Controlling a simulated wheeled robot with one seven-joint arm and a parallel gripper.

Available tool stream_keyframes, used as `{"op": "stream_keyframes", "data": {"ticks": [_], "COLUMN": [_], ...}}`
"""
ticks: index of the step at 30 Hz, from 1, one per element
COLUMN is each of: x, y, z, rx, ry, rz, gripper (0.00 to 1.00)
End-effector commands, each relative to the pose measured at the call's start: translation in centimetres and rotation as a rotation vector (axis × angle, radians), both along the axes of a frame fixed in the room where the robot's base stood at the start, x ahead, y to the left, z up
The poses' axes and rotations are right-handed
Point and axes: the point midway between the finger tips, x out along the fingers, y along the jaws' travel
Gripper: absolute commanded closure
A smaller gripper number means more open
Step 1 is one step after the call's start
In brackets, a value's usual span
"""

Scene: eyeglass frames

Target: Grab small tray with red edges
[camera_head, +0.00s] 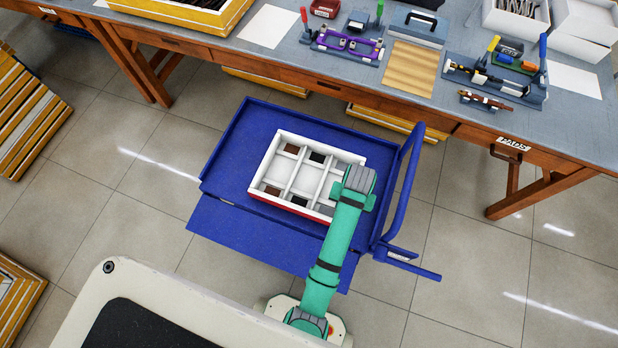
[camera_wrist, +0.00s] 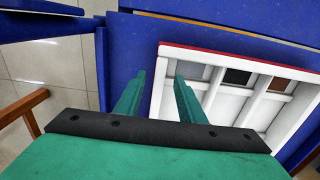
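A white tray (camera_head: 264,172) with several compartments and a red outer edge lies on a blue cart. In the wrist view the tray (camera_wrist: 230,53) fills the right half, with its red edge along the top. My gripper (camera_wrist: 160,78) is open, with two green fingers apart. One finger appears outside the tray's near side wall and the other over its inside, so the wall lies between them. I cannot tell whether either finger touches it. In the head view my arm covers the tray's right end and hides the fingertips.
The blue cart (camera_head: 235,150) has a raised handle (camera_head: 400,190) on its right. A workbench (camera_head: 230,42) behind it holds fixtures, tools, a small red bin (camera_head: 325,8) and white boxes. Yellow-edged stacks (camera_head: 30,115) stand on the floor at left.

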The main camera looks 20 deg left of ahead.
Motion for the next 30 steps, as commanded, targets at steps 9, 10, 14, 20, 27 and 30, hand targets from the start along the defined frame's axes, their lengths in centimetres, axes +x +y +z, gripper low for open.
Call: {"op": "stream_keyframes", "data": {"ticks": [9, 10, 14, 20, 27, 30], "x": [0.1, 0.1, 0.1, 0.1, 0.2, 0.2], "y": [0.0, 0.0, 0.1, -0.1, -0.2, -0.1], "z": [-3.4, -3.8, -5.1, -5.5, -5.4, -5.4], "rx": [0.0, 0.0, 0.0, 0.0, 0.0, 0.0], "ry": [0.003, 0.002, 0.0, 0.0, 0.0, -0.001], "rz": [-0.002, -0.001, -0.001, -0.004, -0.005, -0.005], "gripper": [0.64, 0.64, 0.64, 0.64, 0.98, 1.0]}}
